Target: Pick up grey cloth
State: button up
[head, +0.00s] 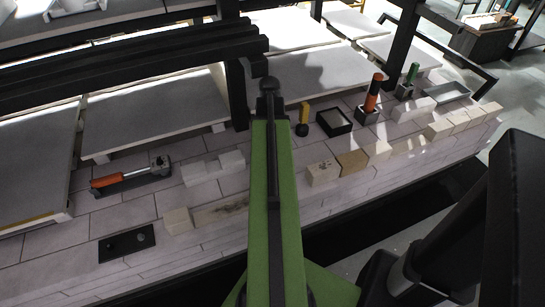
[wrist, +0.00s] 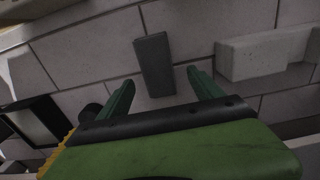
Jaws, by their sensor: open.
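A flat dark grey rectangular piece (wrist: 154,62), which looks like the folded grey cloth, lies on the pale block floor in the wrist view. My gripper (wrist: 161,80) is open, with its two green fingers on either side of the near end of this piece. The fingers look apart from it, and nothing is held. I cannot tell the height of the fingertips above the floor. In the head view my green arm covers the middle of the deck, and I cannot make out the cloth or the fingers there.
A pale brick (wrist: 265,55) stands right of the cloth. The head view shows a black tray (head: 334,122), a small yellow-and-black item (head: 303,118), an orange-handled tool (head: 122,180), a black plate (head: 127,243) and several pale bricks (head: 322,173). Dark posts (head: 236,80) rise behind.

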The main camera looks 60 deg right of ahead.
jog(key=f+b, duration=0.4)
jog(key=f, duration=0.1)
jog(key=shift+s+f+b, duration=0.1)
jog(key=shift+s+b, duration=0.15)
jog(key=shift+b, duration=0.1)
jog(key=shift+r, duration=0.2)
jog(key=shift+c, duration=0.3)
jog(key=c, duration=1.4)
jog(key=shift+r+p, duration=0.1)
jog(key=shift+p, duration=0.2)
